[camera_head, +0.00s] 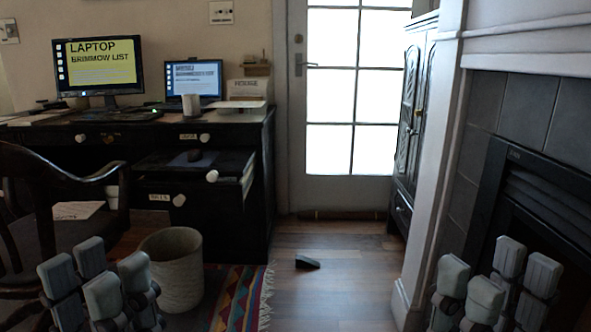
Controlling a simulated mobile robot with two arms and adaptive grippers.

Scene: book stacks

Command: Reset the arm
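My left gripper (96,276) shows at the bottom left of the head view, with grey finger pads pointing up. Its fingers stand apart with nothing between them. My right gripper (497,276) shows at the bottom right in a similar pose, in front of the dark fireplace. Its fingers are also apart and empty. The rest of both arms is out of the picture.
A woven basket (172,268) stands behind my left gripper, by a wooden chair (40,215) and a striped rug (235,300). A dark desk (235,135) holds two screens. A small dark object (307,262) lies on open floor before the glass door (340,190).

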